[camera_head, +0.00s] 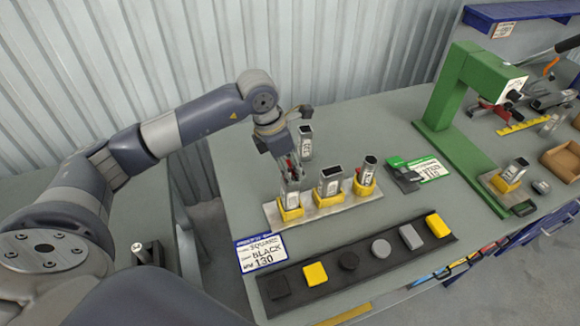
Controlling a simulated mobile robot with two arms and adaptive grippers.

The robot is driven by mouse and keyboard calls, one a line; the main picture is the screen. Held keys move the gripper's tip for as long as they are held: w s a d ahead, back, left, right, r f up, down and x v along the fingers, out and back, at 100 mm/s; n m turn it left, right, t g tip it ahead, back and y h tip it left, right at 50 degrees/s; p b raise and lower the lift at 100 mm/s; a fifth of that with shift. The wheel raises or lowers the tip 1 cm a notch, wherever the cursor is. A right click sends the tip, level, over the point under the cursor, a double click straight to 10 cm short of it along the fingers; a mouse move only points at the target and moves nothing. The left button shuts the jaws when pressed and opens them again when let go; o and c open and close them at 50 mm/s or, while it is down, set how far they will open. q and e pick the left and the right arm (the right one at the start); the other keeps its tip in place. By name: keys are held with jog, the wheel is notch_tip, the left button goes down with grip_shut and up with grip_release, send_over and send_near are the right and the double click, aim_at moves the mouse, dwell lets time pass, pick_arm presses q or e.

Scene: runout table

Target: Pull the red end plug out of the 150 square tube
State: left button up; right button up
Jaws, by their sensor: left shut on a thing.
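My left gripper (289,166) points down over the leftmost tube (291,190) in the yellow-socketed rack. It is shut on a small red piece, which I take to be the red end plug (293,161), at the tube's top. The fingers hide most of the plug, and I cannot tell how deep it sits. The tube is silver and square with a white label, too small to read, and stands upright in a yellow socket (290,213). My right gripper is not in view.
Two more tubes, one square (330,182) and one slimmer (367,170), stand right in the rack (322,211). Another tube (305,143) stands behind my gripper. In front lie a sign (261,252) and a dark tray (380,268) of caps. A green press (440,104) stands right.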

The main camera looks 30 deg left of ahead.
pick_arm(q)
jog(key=shift+r+p, duration=0.6)
jog(key=shift+r, duration=0.7)
